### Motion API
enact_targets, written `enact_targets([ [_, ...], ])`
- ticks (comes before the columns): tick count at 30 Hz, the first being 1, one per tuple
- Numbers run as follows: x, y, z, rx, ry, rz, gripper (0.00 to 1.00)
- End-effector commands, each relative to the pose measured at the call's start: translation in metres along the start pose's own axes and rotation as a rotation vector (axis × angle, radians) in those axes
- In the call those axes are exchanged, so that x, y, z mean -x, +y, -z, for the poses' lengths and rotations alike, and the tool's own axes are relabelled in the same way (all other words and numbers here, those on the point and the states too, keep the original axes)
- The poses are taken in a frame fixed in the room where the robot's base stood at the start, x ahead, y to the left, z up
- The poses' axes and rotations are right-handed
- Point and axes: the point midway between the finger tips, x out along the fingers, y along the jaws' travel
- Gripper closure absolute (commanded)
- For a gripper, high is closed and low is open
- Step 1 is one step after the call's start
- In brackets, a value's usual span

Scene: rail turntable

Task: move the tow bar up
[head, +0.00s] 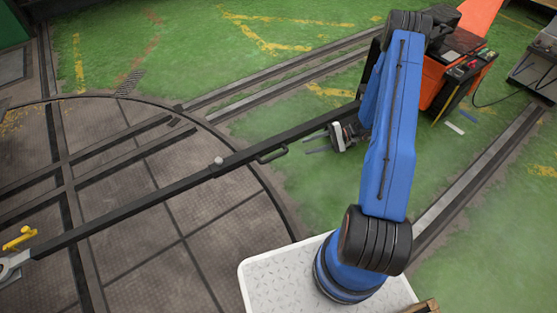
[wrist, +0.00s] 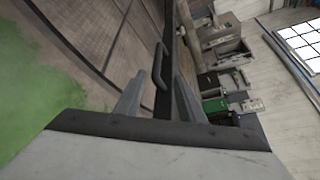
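The tow bar (head: 120,202) is a long dark bar in the head view. It runs from the lower left, across the round turntable, to behind my arm at the upper right. A small loop handle (head: 272,154) sticks out of its side. My gripper (head: 311,145) is just right of the handle, its fingers pointing left toward it. In the wrist view, the two fingers of my gripper (wrist: 158,95) are apart with nothing held. The handle (wrist: 160,65) shows ahead, between the fingertips, apart from both as far as I can tell. The bar's far right end is hidden.
The turntable (head: 165,225) has dark rails across it. A yellow lever (head: 20,238) stands by the bar's lower-left end. An orange cart (head: 456,75) with tools stands behind my arm. Rails (head: 480,160) cross the green floor. The floor between the rails is mostly clear.

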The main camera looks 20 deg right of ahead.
Motion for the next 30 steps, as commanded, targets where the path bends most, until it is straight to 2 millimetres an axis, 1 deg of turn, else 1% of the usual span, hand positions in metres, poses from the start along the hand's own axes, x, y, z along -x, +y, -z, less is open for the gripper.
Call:
enact_targets([
  [1,0.000,0.004,0.003,-0.003,0.003,0.009,0.64],
  [5,-0.003,0.007,0.005,-0.004,0.005,0.017,0.64],
  [8,-0.011,0.007,0.005,-0.004,0.004,0.017,0.64],
  [11,-0.025,0.007,0.004,-0.006,0.003,0.016,0.64],
  [30,-0.137,0.005,0.004,-0.005,0.002,0.015,0.64],
])
